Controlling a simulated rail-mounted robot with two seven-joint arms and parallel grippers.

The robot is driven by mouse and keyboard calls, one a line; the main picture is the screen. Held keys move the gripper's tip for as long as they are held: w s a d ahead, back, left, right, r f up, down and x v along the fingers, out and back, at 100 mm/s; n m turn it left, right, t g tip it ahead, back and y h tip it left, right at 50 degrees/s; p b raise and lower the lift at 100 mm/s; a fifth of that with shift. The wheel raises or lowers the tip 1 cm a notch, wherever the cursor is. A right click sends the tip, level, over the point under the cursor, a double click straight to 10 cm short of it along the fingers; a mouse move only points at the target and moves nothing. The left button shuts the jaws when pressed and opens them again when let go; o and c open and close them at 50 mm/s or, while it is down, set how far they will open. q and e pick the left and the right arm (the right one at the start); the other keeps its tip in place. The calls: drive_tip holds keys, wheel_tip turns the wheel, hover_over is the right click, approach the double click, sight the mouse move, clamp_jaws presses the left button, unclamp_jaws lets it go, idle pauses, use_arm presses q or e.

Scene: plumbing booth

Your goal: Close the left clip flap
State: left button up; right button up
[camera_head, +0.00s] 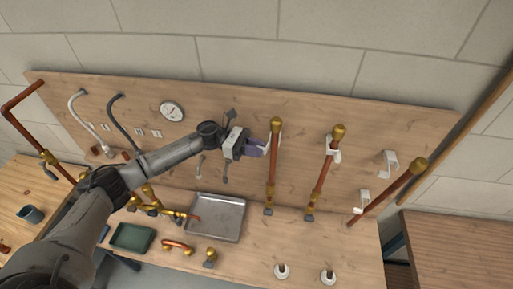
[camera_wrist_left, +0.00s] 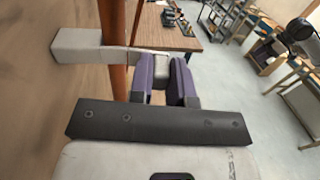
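The left copper pipe (camera_head: 273,165) stands upright against the wooden wall board, with a white clip (camera_head: 275,124) near its top. In the left wrist view the white clip (camera_wrist_left: 80,45) reaches past the pipe (camera_wrist_left: 113,30) towards my fingertips. My left gripper (camera_head: 258,148), with purple fingers, is just left of this pipe. In the left wrist view a narrow gap shows between the fingers (camera_wrist_left: 165,72), with a pale piece at their tips. I cannot tell whether they grip it. The flap's exact angle is partly hidden. My right gripper is not in view.
A middle pipe (camera_head: 324,170) and a tilted right pipe (camera_head: 390,190) stand to the right, near other white clips (camera_head: 389,162). A grey metal tray (camera_head: 216,217), a green tray (camera_head: 131,237) and brass fittings (camera_head: 210,256) lie on the bench below.

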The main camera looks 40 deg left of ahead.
use_arm(q)
clamp_jaws()
